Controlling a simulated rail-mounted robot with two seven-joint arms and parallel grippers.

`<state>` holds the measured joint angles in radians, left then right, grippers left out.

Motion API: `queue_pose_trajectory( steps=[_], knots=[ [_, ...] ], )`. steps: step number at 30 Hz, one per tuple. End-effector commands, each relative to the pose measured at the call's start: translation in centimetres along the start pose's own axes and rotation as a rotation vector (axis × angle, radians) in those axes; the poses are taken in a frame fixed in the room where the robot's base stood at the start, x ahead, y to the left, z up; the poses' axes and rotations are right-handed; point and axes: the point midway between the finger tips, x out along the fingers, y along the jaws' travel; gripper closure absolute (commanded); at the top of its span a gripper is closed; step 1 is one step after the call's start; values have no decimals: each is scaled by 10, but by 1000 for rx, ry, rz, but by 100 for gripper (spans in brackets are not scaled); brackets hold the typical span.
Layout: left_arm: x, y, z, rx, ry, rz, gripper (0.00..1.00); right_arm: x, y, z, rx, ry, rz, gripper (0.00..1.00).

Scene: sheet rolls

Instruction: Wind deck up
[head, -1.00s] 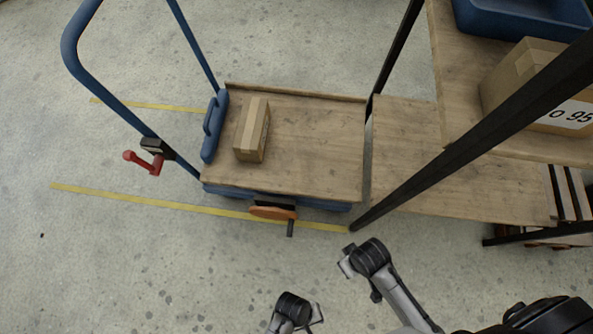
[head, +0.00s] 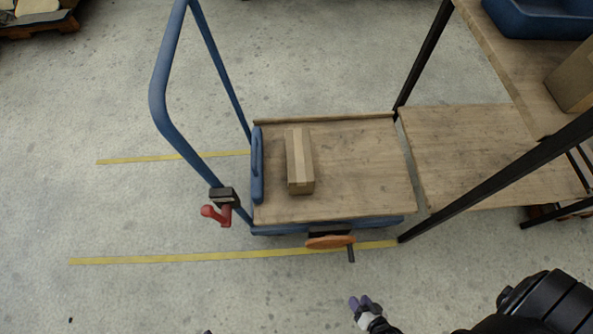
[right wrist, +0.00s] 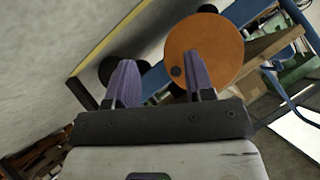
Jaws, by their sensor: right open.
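The deck (head: 350,180) is a wooden platform on a blue cart, with a cardboard box (head: 299,163) lying on its left part. An orange crank wheel (head: 330,242) with a dark handle (head: 351,254) sits at the deck's near side. My right gripper (head: 360,303) is open and empty, below and apart from the crank in the head view. In the right wrist view its purple fingers (right wrist: 162,85) point towards the orange wheel (right wrist: 215,45). The dark handle (right wrist: 176,71), seen nearly end-on, appears between the fingertips.
A red lever (head: 216,215) on a dark bracket is on the cart's blue push frame (head: 160,95). A wooden shelf (head: 485,155) with dark posts stands close to the deck's right. Yellow floor lines (head: 180,259) run by the cart. The floor left is clear.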

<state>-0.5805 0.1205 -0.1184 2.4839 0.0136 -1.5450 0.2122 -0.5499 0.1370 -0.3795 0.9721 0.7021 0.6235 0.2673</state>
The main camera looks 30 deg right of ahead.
Motion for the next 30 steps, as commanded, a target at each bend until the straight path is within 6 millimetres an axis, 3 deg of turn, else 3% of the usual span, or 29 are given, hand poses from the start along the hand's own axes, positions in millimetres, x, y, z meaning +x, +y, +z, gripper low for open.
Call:
queue_pose_trajectory(
  steps=[6,14,30],
  knots=[
    [1,-3,4,115,-27,-18,52,-6,-9,-45,80,276,-64,52],
    [4,-3,7,210,-37,-17,52,-4,-13,-60,125,362,-100,52],
    [36,-5,18,213,-37,-16,52,82,-19,-90,127,359,-102,52]
  ],
)
